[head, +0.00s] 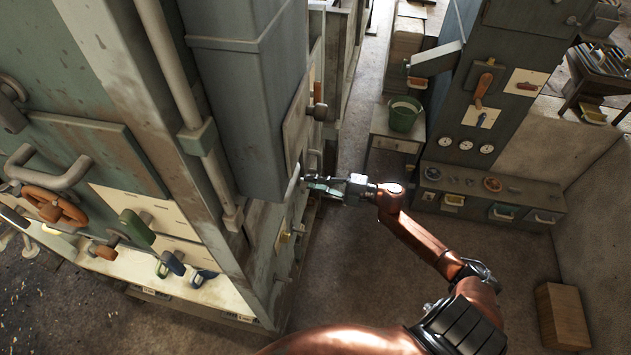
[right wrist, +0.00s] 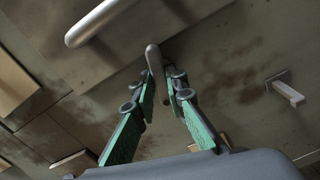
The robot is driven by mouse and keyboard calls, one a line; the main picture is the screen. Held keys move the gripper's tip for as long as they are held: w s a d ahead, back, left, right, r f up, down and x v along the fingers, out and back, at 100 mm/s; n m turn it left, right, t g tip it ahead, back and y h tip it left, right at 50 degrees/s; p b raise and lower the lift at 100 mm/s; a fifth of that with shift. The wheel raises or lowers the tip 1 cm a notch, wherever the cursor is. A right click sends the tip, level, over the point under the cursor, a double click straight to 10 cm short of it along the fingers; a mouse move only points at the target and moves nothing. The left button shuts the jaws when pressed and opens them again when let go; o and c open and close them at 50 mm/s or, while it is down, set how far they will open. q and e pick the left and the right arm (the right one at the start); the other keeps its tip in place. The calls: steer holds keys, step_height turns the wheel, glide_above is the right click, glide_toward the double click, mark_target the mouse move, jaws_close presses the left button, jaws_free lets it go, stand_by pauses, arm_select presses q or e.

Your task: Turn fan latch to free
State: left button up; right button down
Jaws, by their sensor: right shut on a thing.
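My right gripper (head: 312,184) reaches from the right to the side face of the large grey-green machine in the head view. In the right wrist view its green-padded fingers (right wrist: 162,78) close on a small grey rounded lever (right wrist: 153,56). The lever's top end shows just beyond the fingertips, and its lower part lies between the fingers. I take this lever to be the fan latch, but no label on it can be read. In the head view the latch is too small and covered to make out. My left gripper is not in view.
A pale bar handle (right wrist: 97,22) is on the panel beside the lever. A small light-coloured bracket (right wrist: 287,91) sticks out to the right. The machine's front has an orange handwheel (head: 54,206). A green bucket (head: 404,114) stands behind my arm. Floor around my arm is open.

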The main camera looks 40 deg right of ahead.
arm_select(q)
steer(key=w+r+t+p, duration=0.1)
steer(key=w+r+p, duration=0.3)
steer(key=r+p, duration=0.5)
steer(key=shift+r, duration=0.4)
arm_select(e)
steer(key=shift+m, duration=7.3)
steer(key=c, duration=1.9)
jaws_free()
steer(key=shift+c, duration=0.2)
steer(key=v, duration=1.2)
